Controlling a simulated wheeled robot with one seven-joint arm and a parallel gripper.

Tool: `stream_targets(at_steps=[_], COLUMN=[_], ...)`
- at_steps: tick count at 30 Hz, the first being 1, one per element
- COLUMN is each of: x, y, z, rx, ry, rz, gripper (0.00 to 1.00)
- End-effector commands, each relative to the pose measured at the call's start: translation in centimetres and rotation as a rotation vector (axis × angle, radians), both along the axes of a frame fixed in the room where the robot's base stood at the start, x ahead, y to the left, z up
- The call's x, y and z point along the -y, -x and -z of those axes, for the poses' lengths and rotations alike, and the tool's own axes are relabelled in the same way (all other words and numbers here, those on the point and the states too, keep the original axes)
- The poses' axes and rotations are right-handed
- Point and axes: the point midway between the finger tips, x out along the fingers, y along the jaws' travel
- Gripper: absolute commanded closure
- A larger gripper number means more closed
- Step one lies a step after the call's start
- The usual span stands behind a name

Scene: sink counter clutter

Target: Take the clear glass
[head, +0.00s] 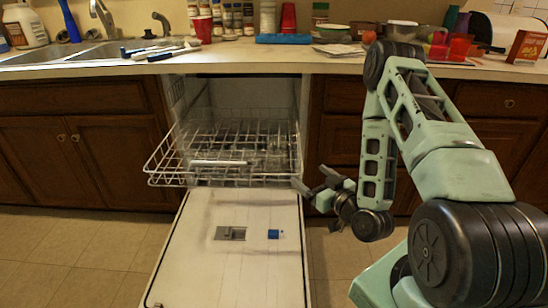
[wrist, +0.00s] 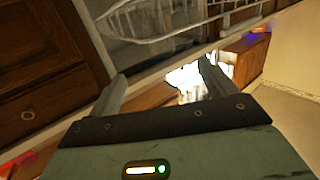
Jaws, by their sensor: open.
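I cannot make out a clear glass for certain. Faint see-through shapes show in the pulled-out dishwasher rack (head: 168,165), but they are too small and dim to tell apart from the wires. My gripper (head: 311,180) is open and empty, low in front of the cabinets, just right of the rack and the open dishwasher door (head: 240,265). In the wrist view my gripper (wrist: 163,72) shows its two fingers spread apart with nothing held between them. The rack's white wires (wrist: 150,38) cross the top of that view.
The counter (head: 270,57) above holds red cups (head: 203,28), a blue item (head: 284,38), bowls (head: 402,30) and several jars. A sink (head: 95,52) is at the left. Wooden cabinets (head: 85,150) flank the dishwasher. The floor (head: 50,255) at left looks clear.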

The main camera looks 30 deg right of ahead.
Motion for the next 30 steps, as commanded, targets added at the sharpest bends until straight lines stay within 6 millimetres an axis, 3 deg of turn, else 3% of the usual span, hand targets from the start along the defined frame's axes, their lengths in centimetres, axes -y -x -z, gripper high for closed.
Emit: stream_targets(at_steps=[8, 20, 24, 30], x=[0.0, 0.0, -0.1, -0.1], y=[-3.9, -6.2, -8.9, -10.9], z=[0.7, 0.8, 0.5, 0.4], rx=[0.007, 0.003, 0.004, -0.001], ry=[0.003, 0.001, 0.000, -0.001], rz=[-0.001, -0.001, -0.003, -0.002], gripper=[0.16, 0.16, 0.16, 0.16])
